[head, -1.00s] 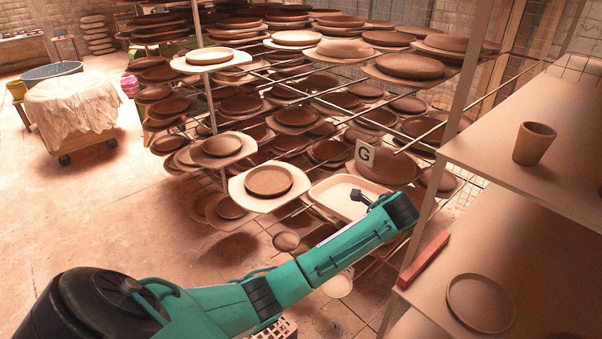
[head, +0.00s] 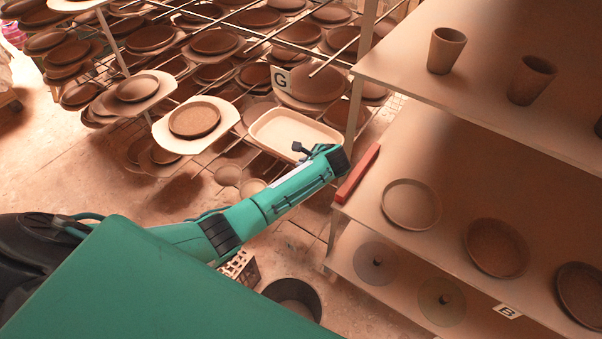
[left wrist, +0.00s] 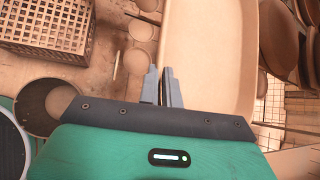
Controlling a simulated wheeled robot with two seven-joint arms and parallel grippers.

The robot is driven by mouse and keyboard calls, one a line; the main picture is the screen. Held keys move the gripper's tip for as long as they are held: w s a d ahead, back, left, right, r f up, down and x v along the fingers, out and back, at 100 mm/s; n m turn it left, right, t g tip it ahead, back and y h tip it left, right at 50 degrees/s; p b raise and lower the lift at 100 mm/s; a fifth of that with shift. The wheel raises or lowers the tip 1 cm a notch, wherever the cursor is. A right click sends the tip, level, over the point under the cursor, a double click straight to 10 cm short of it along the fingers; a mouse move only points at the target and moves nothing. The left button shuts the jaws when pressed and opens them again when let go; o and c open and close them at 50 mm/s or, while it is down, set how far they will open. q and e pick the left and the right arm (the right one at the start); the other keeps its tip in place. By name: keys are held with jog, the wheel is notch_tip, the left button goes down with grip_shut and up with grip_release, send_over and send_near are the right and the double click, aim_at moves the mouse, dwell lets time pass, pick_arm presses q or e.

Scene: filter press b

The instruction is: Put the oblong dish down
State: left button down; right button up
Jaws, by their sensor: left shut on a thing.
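The oblong dish (head: 292,128) is a pale cream rectangular tray with a raised rim. In the head view it is level beside the drying rack, below the G sign. My left gripper (left wrist: 163,88) is shut on the dish's near rim; its two grey fingers are close together there. The dish's pale inside (left wrist: 208,55) fills the upper middle of the left wrist view. I cannot tell whether the rack bears any of the dish's weight. My right gripper is not in view.
The rack (head: 318,68) holds many brown plates on boards. Shelves (head: 400,170) at right carry cups and plates, with a red bar (head: 357,174) on the edge. A dark bucket (head: 292,297) and a lattice crate (left wrist: 47,25) stand on the floor below.

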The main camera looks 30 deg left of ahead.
pick_arm(q)
notch_tip(320, 180, down, 3)
jog(key=shift+w+r, duration=0.1)
jog(key=shift+r, duration=0.05)
jog(key=shift+f, duration=2.45)
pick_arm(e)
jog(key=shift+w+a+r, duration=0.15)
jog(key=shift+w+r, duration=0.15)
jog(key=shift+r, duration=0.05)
pick_arm(q)
jog(key=c, duration=1.6)
grip_release()
jog(key=shift+s+f, duration=0.15)
jog(key=shift+s, duration=0.05)
jog(key=shift+d, duration=0.1)
